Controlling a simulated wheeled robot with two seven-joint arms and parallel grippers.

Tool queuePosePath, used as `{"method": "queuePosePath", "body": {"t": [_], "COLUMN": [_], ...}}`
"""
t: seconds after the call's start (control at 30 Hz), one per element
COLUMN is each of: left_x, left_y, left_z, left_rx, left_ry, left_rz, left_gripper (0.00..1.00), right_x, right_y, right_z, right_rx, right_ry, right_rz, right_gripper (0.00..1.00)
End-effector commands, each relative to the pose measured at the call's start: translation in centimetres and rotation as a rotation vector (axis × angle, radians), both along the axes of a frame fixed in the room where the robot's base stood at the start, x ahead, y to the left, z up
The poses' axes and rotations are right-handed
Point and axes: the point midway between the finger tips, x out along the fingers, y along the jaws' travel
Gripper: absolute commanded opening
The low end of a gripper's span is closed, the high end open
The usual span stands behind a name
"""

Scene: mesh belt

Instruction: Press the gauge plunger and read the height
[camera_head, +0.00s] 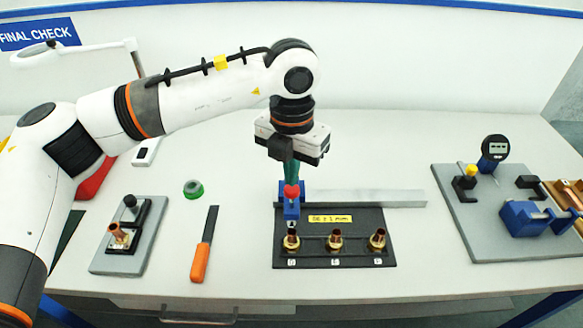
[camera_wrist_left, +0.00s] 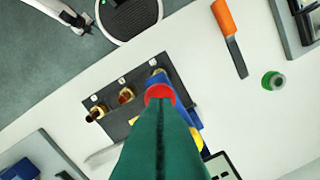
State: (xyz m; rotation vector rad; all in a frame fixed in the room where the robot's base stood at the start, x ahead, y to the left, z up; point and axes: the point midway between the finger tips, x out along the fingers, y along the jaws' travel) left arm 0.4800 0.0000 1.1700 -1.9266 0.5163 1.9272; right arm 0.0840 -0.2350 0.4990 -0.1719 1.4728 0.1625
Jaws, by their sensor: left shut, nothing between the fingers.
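A blue gauge (camera_head: 291,211) with a red plunger cap (camera_head: 291,193) stands at the back left of a black fixture plate (camera_head: 345,218). The cap also shows in the left wrist view (camera_wrist_left: 160,93). My left gripper (camera_head: 291,181) has green fingers, shut and empty, pointing down at the cap. The fingertips look at or just above it; I cannot tell whether they touch. Three brass fittings sit in the plate: left (camera_head: 291,240), middle (camera_head: 335,241) and right (camera_head: 377,239). The left one is just in front of the gauge. The height reading cannot be read. My right gripper is not in view.
A steel bar (camera_head: 385,197) lies behind the plate. An orange-handled tool (camera_head: 201,258) and a green ring (camera_head: 193,189) lie to the left, near a grey fixture (camera_head: 145,255). A grey station (camera_head: 480,235) with a dial gauge (camera_head: 495,150) stands at right.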

Motion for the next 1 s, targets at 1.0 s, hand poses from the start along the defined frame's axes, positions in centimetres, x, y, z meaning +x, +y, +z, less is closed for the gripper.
{"method": "queuePosePath", "body": {"t": [1.0], "left_x": [0.0], "left_y": [0.0], "left_z": [-2.4], "left_rx": [0.0], "left_ry": [0.0], "left_rz": [0.0], "left_gripper": [0.0], "right_x": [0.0], "right_y": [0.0], "right_z": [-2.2], "right_rx": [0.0], "right_ry": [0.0], "right_rz": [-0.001], "right_gripper": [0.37]}}
